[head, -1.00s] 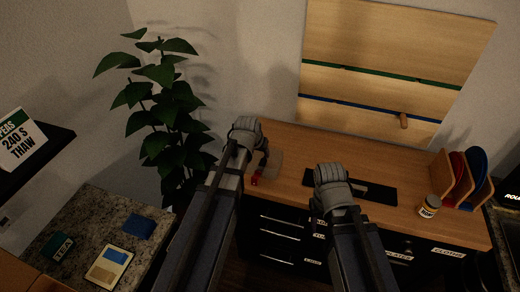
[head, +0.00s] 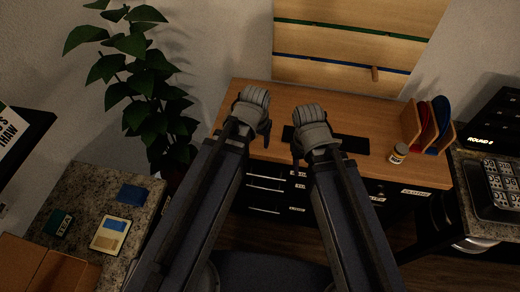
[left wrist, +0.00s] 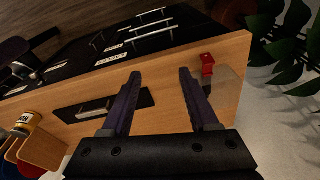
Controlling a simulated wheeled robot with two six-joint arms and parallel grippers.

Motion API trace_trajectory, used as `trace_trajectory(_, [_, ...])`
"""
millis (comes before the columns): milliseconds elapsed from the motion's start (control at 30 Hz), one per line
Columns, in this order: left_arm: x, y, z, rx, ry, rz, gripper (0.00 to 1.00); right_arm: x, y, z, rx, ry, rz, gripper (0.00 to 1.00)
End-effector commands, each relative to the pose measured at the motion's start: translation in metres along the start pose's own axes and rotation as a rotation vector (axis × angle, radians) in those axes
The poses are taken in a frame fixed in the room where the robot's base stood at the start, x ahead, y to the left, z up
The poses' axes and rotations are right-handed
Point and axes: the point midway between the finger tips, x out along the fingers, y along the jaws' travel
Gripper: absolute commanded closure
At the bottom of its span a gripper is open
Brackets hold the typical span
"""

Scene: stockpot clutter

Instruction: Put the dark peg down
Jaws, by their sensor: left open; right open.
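A brown peg (head: 375,73) sticks out of the pale wooden board (head: 345,42) at its blue line. I cannot make out any other peg. My left gripper (head: 257,122) is over the left part of the wooden counter. My right gripper (head: 310,138) is over the counter's front edge, by a flat black tray (head: 350,144). It is open, and nothing shows in it. The tray, with a pale bar on it, also shows in the left wrist view (left wrist: 137,101).
A red object (left wrist: 207,63) lies by a greyish plate (left wrist: 224,80) at the counter's end. A jar (head: 398,154) and a rack (head: 411,120) stand at right. A plant (head: 150,85) stands left of the counter (head: 385,125). Drawers are below the counter's front.

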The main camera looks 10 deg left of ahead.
Motion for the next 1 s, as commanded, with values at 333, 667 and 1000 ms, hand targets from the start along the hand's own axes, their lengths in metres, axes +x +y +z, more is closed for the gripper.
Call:
trace_trajectory(333, [-0.012, 0.053, 0.069, 0.114, -0.206, -0.048, 0.4, 0.0, 0.0, 0.0, 0.0, 0.0, 0.0, 0.5])
trace_trajectory(667, [-0.008, 0.053, 0.069, 0.113, -0.206, -0.048, 0.4, 0.004, 0.0, 0.0, 0.0, 0.0, 0.0, 0.5])
trace_trajectory(1000, [0.059, 0.056, 0.079, 0.12, -0.205, -0.048, 0.4, 0.07, -0.006, -0.004, -0.007, 0.0, 0.002, 0.5])
